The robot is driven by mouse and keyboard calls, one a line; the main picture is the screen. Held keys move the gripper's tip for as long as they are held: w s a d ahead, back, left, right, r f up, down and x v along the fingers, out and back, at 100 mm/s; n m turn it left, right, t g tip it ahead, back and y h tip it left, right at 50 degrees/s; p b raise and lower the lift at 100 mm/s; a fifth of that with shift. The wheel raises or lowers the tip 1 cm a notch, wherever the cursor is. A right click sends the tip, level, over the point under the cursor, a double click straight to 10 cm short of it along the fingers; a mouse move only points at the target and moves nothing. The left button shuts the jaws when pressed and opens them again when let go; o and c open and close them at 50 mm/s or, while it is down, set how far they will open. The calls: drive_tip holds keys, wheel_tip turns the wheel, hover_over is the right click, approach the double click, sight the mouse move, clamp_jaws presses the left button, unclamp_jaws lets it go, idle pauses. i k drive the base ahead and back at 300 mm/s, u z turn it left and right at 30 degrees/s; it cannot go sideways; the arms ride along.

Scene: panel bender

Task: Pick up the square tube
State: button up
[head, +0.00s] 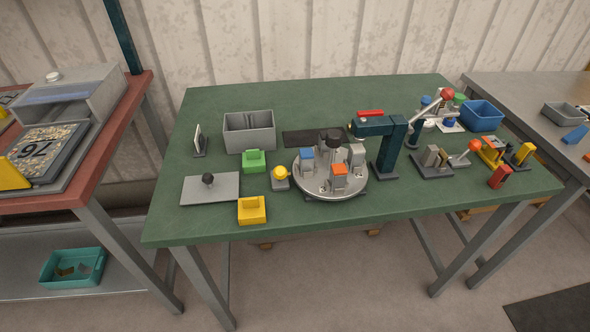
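I cannot make out a square tube for certain in the head view. A round grey turntable (326,188) on the green table carries several grey blocks, one with a blue top (306,155) and one with an orange top (339,170). A dark teal column tool (388,150) with a red bar on top stands to its right, its arm reaching left toward the turntable. My gripper is not in view.
The green table (225,106) also holds a grey bin (249,138), a green holder (254,163), a yellow holder (251,212), a yellow button box (280,176) and a grey plate (199,189). Lever fixtures and a blue bin (482,118) crowd the right. The back-left is clear.

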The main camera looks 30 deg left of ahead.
sight(307, 165)
drive_tip(key=u, duration=3.9)
drive_tip(key=i, duration=1.65)
drive_tip(key=z, duration=3.35)
